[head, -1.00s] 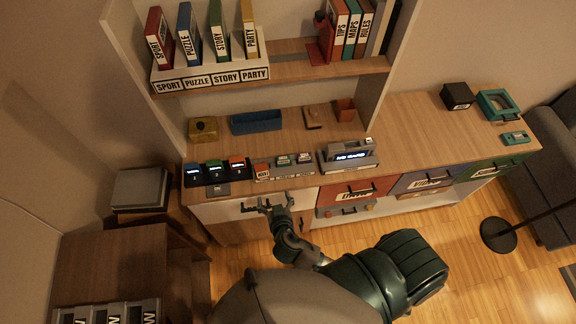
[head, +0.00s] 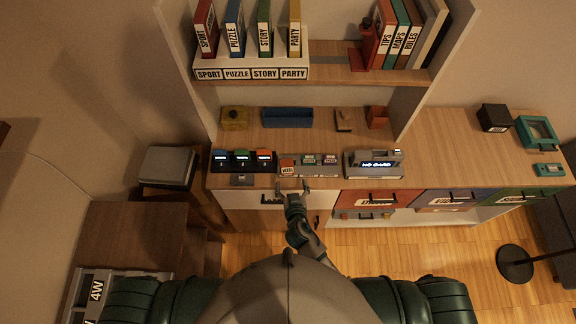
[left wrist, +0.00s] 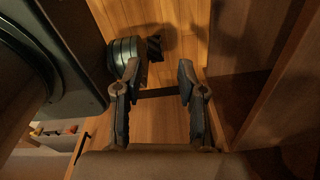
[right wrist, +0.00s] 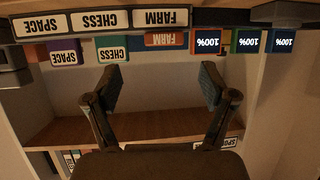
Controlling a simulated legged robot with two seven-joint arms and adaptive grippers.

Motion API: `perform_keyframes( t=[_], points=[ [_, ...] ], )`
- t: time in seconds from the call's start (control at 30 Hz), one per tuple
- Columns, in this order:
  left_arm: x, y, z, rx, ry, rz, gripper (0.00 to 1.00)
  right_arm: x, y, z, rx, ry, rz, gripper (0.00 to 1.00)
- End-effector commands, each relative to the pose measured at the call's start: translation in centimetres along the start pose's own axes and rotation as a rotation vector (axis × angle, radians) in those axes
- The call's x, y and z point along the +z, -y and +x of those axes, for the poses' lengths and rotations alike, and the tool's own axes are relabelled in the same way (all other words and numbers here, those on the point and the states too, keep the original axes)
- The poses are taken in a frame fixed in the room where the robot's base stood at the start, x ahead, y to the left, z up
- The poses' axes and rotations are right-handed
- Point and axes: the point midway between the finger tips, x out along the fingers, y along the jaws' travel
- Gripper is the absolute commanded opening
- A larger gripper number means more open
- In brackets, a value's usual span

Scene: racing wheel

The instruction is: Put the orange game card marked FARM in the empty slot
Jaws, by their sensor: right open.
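The orange card marked FARM (right wrist: 165,40) shows upside down in the right wrist view, by the FARM label of the card rack (right wrist: 90,22). In the head view the orange card (head: 287,167) is at the rack's left end, lower than its neighbours. A teal CHESS card (right wrist: 111,53) and a purple SPACE card (right wrist: 65,57) stand beside it. A grey console (head: 376,165) reading NO CARD is right of the rack. My right gripper (head: 306,187) is open and empty before the rack's front edge; its fingers show in the right wrist view (right wrist: 160,88). My left gripper (left wrist: 157,80) is open and empty above the floor.
A dark charger block (head: 242,166) with several lit displays stands left of the rack. A blue tray (head: 288,118) and a yellow box (head: 234,118) lie behind. Drawers (head: 375,198) front the cabinet below. Counter right of the console is mostly clear.

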Motion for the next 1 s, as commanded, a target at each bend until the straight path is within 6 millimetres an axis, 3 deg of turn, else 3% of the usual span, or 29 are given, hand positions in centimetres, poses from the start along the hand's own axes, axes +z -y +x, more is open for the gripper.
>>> perform_keyframes(
  t=[0.27,0.5,0.8,0.87,1.0],
  points=[
    [-1.1,0.1,-0.3,-0.001,-0.016,0.000,0.40,0.0,0.2,2.5,0.000,0.001,0.000,0.83],
    [-1.1,0.1,-0.8,-0.001,-0.016,0.000,0.40,0.2,0.5,6.1,0.000,0.000,-0.001,0.83],
    [-0.9,0.1,-0.8,-0.002,-0.014,0.000,0.40,0.3,0.4,6.8,-0.001,0.001,0.002,0.83],
    [-0.9,0.1,-0.8,-0.002,-0.013,0.000,0.40,0.3,0.4,6.8,0.000,0.001,0.002,0.73],
    [-0.7,0.2,-0.8,-0.002,-0.011,0.000,0.40,0.3,0.5,6.8,0.000,0.001,0.001,0.38]
  ],
)
